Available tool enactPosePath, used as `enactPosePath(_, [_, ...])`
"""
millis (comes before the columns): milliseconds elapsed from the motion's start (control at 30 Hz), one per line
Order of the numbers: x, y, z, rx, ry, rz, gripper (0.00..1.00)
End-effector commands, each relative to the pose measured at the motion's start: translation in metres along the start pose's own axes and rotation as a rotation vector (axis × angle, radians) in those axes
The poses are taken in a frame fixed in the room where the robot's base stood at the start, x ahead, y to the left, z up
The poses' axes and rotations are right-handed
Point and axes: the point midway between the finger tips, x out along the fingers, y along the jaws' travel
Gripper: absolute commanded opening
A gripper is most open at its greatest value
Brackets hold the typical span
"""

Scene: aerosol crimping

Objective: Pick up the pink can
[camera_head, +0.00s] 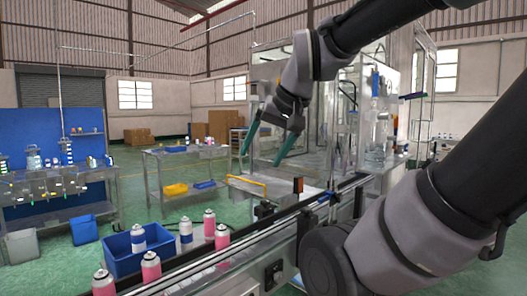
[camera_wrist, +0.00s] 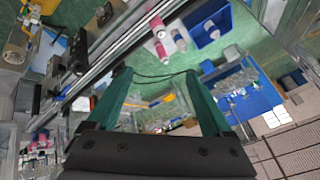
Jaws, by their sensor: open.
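Several pink cans with white tops stand in a row at the lower left of the head view, by the conveyor: one pink can (camera_head: 209,226), a second pink can (camera_head: 222,239), a third pink can (camera_head: 151,268) and a fourth pink can (camera_head: 103,284). I cannot tell which one is meant. My gripper (camera_head: 262,158) is raised well above and to the right of them, with two green fingers apart and nothing between them. In the wrist view, my gripper (camera_wrist: 158,77) is open, and a pink can (camera_wrist: 157,24) shows beyond the fingertips at the top.
A conveyor (camera_head: 220,259) with metal rails runs diagonally across the front. A blue bin (camera_head: 124,259) holds a white can (camera_head: 138,238); another white can (camera_head: 186,234) stands beside it. A metal table (camera_head: 160,153) and a glass-walled machine (camera_head: 345,100) stand behind. Green floor lies open between.

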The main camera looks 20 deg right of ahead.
Motion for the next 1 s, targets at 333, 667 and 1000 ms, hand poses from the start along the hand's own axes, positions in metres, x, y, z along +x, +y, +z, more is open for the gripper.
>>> enactPosePath(333, [0.000, -0.001, -0.002, 0.005, -0.003, -0.001, 0.90])
enactPosePath(667, [0.031, -0.021, -0.056, 0.269, -0.135, 0.001, 0.90])
enactPosePath(1000, [0.113, -0.042, -0.126, 0.659, -0.278, 0.116, 0.90])
